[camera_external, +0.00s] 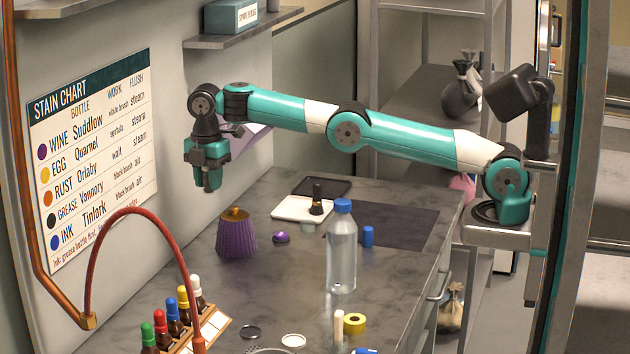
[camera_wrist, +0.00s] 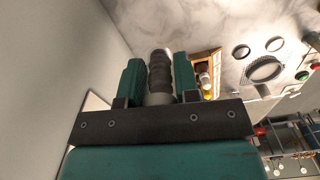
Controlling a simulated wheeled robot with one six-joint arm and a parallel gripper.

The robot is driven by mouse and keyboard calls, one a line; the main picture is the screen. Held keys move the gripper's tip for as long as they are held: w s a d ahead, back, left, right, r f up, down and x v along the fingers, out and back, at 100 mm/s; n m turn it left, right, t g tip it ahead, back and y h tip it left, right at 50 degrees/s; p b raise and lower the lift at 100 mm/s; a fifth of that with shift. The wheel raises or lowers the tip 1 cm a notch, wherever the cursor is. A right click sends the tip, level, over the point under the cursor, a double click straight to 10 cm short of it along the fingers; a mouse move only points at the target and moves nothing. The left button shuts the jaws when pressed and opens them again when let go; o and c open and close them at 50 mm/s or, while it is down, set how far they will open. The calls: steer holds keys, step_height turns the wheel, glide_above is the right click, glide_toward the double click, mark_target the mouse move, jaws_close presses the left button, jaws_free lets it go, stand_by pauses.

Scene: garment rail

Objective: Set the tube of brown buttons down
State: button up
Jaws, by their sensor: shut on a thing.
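My gripper (camera_external: 208,180) hangs above the far left part of the grey marbled counter (camera_external: 290,250), near the wall, pointing down. In the wrist view my gripper (camera_wrist: 159,80) is shut on the tube of brown buttons (camera_wrist: 160,72), a dark, ribbed stack with a pale end, held between the two teal fingers. In the external view the tube is hardly distinguishable between the fingers. The gripper is clear of the counter.
A white tray (camera_external: 292,210) holds a black brush; a clear bottle (camera_external: 341,250) stands mid-counter. Dropper bottles (camera_external: 172,318) sit in a rack at front. A shelf (camera_external: 240,35) projects above.

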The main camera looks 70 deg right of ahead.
steer(key=b, duration=0.4)
glide_above(214, 272)
step_height(214, 272, down, 15)
steer(key=shift+f, duration=2.65)
steer(key=o, duration=0.9)
steer(key=shift+c, duration=0.2)
steer(key=shift+o, duration=0.3)
